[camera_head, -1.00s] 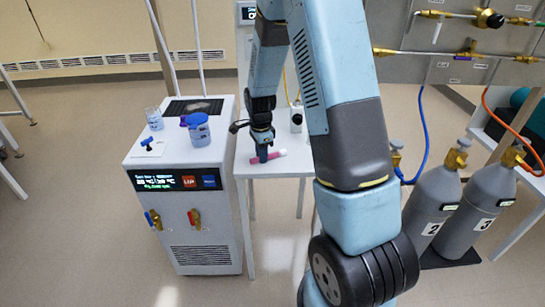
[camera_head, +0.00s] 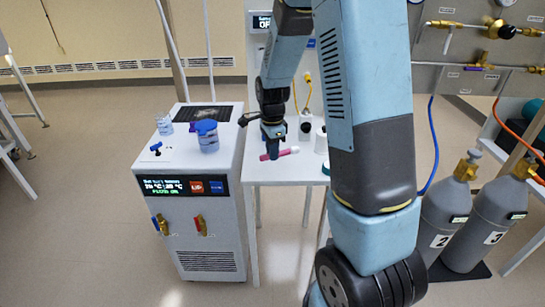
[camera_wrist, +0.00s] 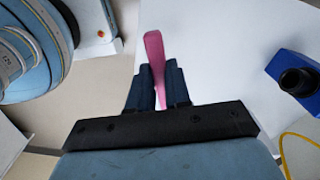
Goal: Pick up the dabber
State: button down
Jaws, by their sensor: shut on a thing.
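The dabber, taken to be the slim pink stick (camera_head: 285,153), is over the small white table (camera_head: 262,174) in the head view. My gripper (camera_head: 272,152) is shut on it from above, and the stick lies about level across the fingers. In the wrist view the pink stick (camera_wrist: 154,50) sticks out past the dark fingers of my gripper (camera_wrist: 158,80), which close on both its sides. The gap between stick and tabletop is too small to judge.
A small dark-topped bottle (camera_head: 305,128) and a white container (camera_head: 321,140) stand behind the stick. Grey gas cylinders (camera_head: 492,210) stand at the right.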

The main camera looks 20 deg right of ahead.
jog(key=s+r, duration=0.6)
jog(key=s, duration=0.5)
jog(key=shift+r, duration=0.2)
jog(key=shift+s+d, duration=0.15)
